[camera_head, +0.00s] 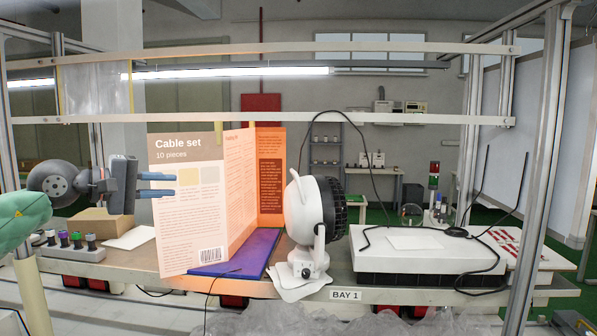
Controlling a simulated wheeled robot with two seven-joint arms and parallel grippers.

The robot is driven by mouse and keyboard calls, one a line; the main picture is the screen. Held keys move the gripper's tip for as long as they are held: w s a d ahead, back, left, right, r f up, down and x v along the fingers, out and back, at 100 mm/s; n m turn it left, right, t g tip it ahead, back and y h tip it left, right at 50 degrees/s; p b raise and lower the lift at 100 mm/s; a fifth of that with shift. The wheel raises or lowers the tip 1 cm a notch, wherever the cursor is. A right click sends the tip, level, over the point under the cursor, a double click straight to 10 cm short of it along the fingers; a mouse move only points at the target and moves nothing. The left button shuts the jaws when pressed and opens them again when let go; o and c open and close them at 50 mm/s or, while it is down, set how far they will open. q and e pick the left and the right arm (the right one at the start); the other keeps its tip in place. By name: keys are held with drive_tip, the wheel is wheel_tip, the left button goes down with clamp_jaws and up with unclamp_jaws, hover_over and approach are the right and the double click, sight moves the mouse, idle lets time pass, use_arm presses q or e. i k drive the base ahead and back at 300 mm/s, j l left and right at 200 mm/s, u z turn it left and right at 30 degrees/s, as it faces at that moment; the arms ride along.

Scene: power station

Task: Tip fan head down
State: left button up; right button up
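A white fan (302,212) stands near the front edge of the bench, right of centre. Its head is upright on its stand, with the black grille (334,208) facing right. My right gripper is not in view.
A folded cable set board (183,228) stands between my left gripper and the fan. A purple mat (236,254) lies beside the fan. A white box (425,258) with a black cable is to the right. Frame rails (270,119) cross above the bench; posts stand at both sides.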

sight(306, 203)
drive_tip(key=i+l, duration=0.15)
drive_tip(key=l, duration=0.2)
drive_tip(key=i+l, duration=0.2)
drive_tip(key=l, duration=0.2)
drive_tip(key=i+l, duration=0.15)
drive_tip(key=l, duration=0.2)
